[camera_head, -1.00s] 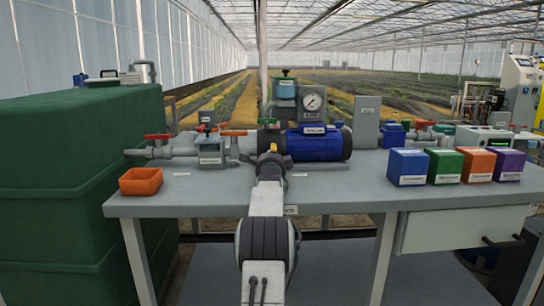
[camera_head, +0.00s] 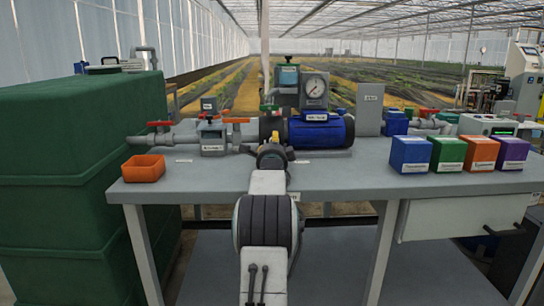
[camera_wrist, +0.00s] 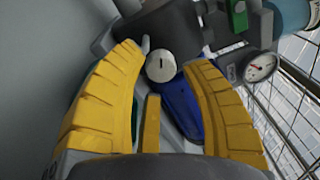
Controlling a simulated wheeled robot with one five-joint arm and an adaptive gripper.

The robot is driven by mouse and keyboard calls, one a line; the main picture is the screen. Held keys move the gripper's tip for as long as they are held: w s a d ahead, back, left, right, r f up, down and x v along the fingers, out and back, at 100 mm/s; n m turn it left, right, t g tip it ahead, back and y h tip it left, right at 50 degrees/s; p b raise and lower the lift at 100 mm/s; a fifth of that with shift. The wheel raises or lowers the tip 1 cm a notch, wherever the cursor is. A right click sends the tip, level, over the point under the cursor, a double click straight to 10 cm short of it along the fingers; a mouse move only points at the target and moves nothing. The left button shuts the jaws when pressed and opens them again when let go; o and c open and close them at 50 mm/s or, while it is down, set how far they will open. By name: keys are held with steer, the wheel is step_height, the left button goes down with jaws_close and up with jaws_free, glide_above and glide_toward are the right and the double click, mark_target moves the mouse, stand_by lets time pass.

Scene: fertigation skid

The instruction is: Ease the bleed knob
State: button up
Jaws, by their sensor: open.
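A round pale-grey knob (camera_wrist: 160,66) with a dark slot in its face shows in the wrist view, in front of the dark pump body. It looks like the bleed knob; no label on it can be read. My gripper (camera_wrist: 170,52) is open, its yellow fingers to the left and right of the knob. I cannot tell whether they touch it. In the head view my gripper (camera_head: 272,155) is at the pump's front, above the bench, and my wrist hides the knob.
The blue pump motor (camera_head: 318,133) is right of my gripper, with a pressure gauge (camera_head: 314,91) above. Pipes with red-handled valves (camera_head: 160,124) run left. An orange tray (camera_head: 143,169) and several coloured boxes (camera_head: 410,153) stand on the grey bench (camera_head: 340,178). The bench front is clear.

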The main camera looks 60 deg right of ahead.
steer(key=shift+v, duration=4.25)
steer(key=shift+w, duration=0.1)
